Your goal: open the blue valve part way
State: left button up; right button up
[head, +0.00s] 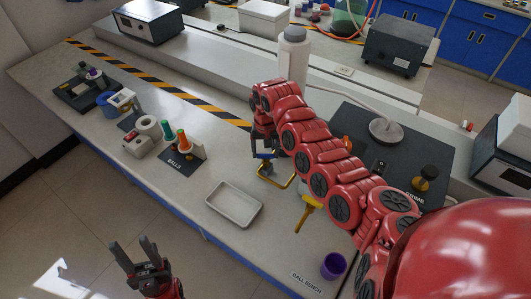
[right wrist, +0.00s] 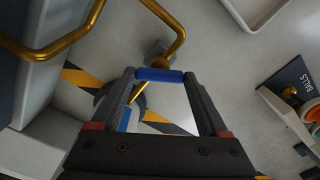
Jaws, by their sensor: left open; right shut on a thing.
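The blue valve's handle shows in the right wrist view (right wrist: 160,75) as a short blue bar held crosswise between my right fingertips. A little of its blue shows in the head view (head: 266,155), mostly hidden by my gripper. My right gripper (head: 263,143) is shut on this handle; it also shows in the right wrist view (right wrist: 159,82). A bent brass pipe (right wrist: 165,20) runs by the handle. My left gripper (head: 138,252) is open and empty, low at the left in front of the bench, away from the valve.
A white tray (head: 234,205) lies on the bench in front of the valve. A yellow-handled part (head: 308,207) is to its right, and a purple cup (head: 333,266) is at the near right. A black balls stand (head: 183,157) is to the left. A white bottle (head: 293,60) stands behind my right arm.

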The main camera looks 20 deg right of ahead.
aim_at(265, 154)
jog(key=shift+n+b, duration=0.4)
jog(key=shift+n, duration=0.8)
jog(key=o, duration=1.2)
jog(key=shift+o, duration=0.2)
notch_tip(265, 154, up, 5)
jog(key=shift+w+r+b, duration=0.1)
jog(key=shift+r+b, duration=0.05)
jog(key=shift+b, duration=0.9)
notch_tip(265, 154, up, 12)
